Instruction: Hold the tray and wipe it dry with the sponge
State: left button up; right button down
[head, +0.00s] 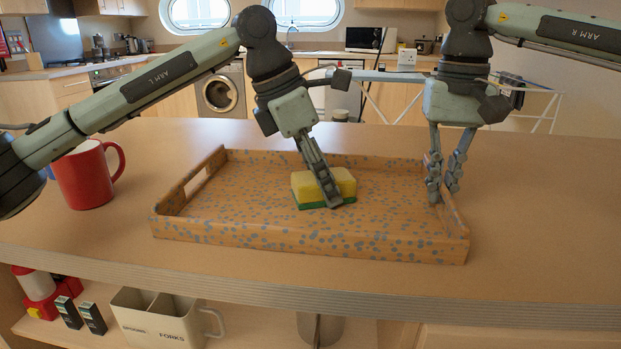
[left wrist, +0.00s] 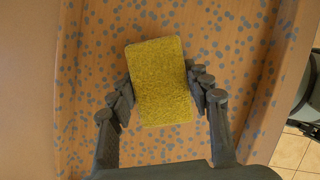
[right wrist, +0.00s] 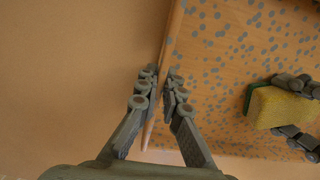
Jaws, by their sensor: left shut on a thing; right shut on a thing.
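The wooden tray (head: 300,236) with grey-blue spots lies flat on the counter; its spotted floor also shows in the left wrist view (left wrist: 90,60). The yellow sponge (head: 306,186) with a green underside rests on the tray floor, right of the middle; it fills the centre of the left wrist view (left wrist: 160,80). My left gripper (head: 334,204) is shut on the sponge, one finger on each side. My right gripper (head: 443,196) is shut on the tray's right wall, which runs between its fingertips in the right wrist view (right wrist: 160,85). The spots cover much of the tray floor around the sponge.
A red mug (head: 85,178) stands on the counter left of the tray, below my left arm. The counter (head: 560,230) is clear to the right. A cutlery holder (head: 160,318) and small boxes (head: 80,316) sit on a shelf under the front edge.

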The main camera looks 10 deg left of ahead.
aim_at(291, 191)
pick_arm(q)
jog(key=shift+d+r, duration=0.1)
jog(key=shift+d, duration=1.35)
jog(key=shift+a, duration=4.5)
jog(key=shift+d, duration=4.5)
jog(key=shift+a+f, duration=0.15)
jog(key=shift+a, duration=1.2)
jog(key=shift+a+f, duration=0.1)
jog(key=shift+a, duration=1.2)
jog(key=shift+a+r, duration=0.1)
jog(key=shift+a, duration=1.8)
jog(key=shift+d, duration=4.55)
jog(key=shift+a, duration=4.55)
jog(key=shift+d, duration=4.55)
jog(key=shift+a, duration=2.35)
